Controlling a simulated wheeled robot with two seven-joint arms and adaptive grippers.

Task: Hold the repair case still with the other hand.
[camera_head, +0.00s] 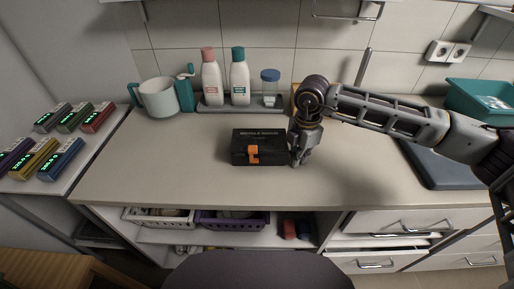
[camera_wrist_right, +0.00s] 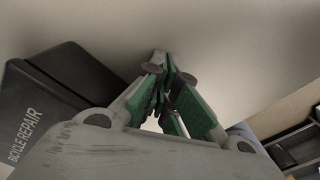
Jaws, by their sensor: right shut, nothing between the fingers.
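The repair case (camera_head: 258,147) is a black box with an orange latch on its front, lying closed on the countertop. In the right wrist view the case (camera_wrist_right: 50,100) shows at the left, with "BICYCLE REPAIR" lettering on it. My right gripper (camera_head: 298,161) points down just at the right side of the case, its fingers shut and empty. In the wrist view its green-padded fingertips (camera_wrist_right: 168,85) are close together beside the case; I cannot tell whether they touch it. My left gripper is not in view.
Behind the case a tray (camera_head: 240,104) holds two white bottles and a blue-lidded jar (camera_head: 270,86). A white jug (camera_head: 158,97) stands at the back left. A teal bin (camera_head: 478,98) and a dark mat (camera_head: 447,170) are at the right. The counter left of the case is clear.

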